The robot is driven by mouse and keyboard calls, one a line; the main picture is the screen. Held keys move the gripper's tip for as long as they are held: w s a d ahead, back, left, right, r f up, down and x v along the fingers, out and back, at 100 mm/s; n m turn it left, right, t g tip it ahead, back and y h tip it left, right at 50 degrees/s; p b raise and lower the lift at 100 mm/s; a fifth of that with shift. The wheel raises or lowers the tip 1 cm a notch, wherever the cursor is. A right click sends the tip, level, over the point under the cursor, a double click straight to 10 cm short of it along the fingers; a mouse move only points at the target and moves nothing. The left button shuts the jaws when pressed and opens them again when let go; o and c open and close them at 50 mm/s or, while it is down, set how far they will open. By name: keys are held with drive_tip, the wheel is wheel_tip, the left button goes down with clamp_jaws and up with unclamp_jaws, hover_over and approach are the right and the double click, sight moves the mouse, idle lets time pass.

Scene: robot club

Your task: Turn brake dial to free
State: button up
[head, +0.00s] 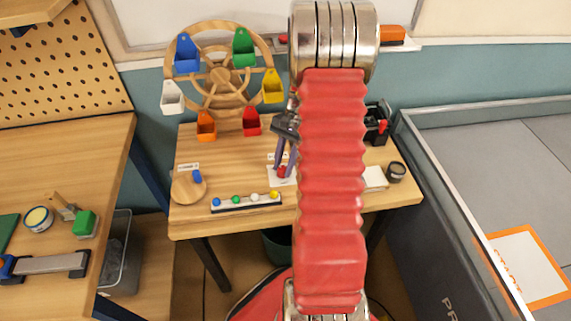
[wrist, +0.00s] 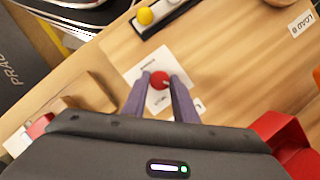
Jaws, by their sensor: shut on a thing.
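The brake dial is a small red knob (wrist: 159,83) on a white card (wrist: 137,66) on the wooden table. The card carries small printed words that I cannot read. My gripper (wrist: 160,75) is shut on the red knob, with one purple finger on each side. In the head view my gripper (head: 283,167) points down at the card, and the red knob (head: 283,172) shows low between the fingers. My red arm hides part of the table to the right of it. I cannot tell which marking the dial points to.
A wooden Ferris wheel (head: 222,75) with coloured buckets stands behind and left. A strip with coloured balls (head: 246,202) lies in front. A round wooden disc with a blue peg (head: 188,187) is at the left. A dark cup (head: 396,171) stands at the right edge.

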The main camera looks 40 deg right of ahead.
drive_tip(key=shift+s+a+f, duration=0.15)
drive_tip(key=shift+s+a, duration=0.05)
drive_tip(key=shift+a, duration=0.05)
drive_tip(key=o, duration=1)
drive_tip(key=shift+w+d, duration=0.1)
drive_tip(key=shift+o, duration=0.2)
drive_tip(key=shift+d+r, duration=0.1)
drive_tip(key=shift+r, duration=0.1)
drive_tip(key=shift+w+d+r, duration=0.15)
drive_tip(key=shift+d+r, duration=0.1)
drive_tip(key=shift+r, duration=0.3)
drive_tip(key=v, duration=1.2)
drive_tip(key=shift+r, duration=0.15)
drive_tip(key=shift+d, duration=0.1)
